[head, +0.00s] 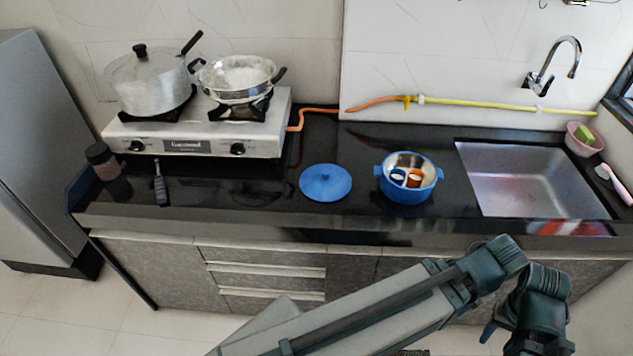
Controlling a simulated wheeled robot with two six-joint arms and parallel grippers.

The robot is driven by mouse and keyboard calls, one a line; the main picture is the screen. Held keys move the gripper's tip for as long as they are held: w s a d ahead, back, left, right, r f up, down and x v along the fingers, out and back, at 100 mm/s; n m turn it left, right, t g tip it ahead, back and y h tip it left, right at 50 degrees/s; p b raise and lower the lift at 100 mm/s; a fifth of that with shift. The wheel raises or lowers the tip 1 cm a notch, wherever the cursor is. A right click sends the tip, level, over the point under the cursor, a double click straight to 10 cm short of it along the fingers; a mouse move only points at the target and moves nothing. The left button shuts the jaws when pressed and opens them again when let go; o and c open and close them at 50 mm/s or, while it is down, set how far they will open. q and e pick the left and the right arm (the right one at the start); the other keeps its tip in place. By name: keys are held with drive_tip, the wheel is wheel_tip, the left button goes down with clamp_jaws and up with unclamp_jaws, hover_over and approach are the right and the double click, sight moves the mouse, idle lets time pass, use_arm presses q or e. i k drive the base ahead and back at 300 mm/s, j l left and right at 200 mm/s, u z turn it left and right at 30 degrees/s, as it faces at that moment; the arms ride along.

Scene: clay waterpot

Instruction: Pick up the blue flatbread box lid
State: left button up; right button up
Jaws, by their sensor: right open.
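The blue lid (326,182) is round with a small central knob and lies flat on the black counter, left of the blue box. The blue flatbread box (408,178) is open, with two side handles and small cups inside. My right gripper (508,340) is at the lower right, in front of the counter and well below and right of the lid. It is open and touches neither the lid nor the box; its lower part is near the frame's bottom edge. My left gripper is not in view.
A gas stove (190,143) with a lidded pot (148,82) and a steel pan (238,78) stands at the back left. A sink (530,180) is at the right. Counter around the lid is clear.

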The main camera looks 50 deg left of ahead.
sight(324, 182)
drive_tip(key=k+u, duration=0.1)
drive_tip(key=u, duration=1.35)
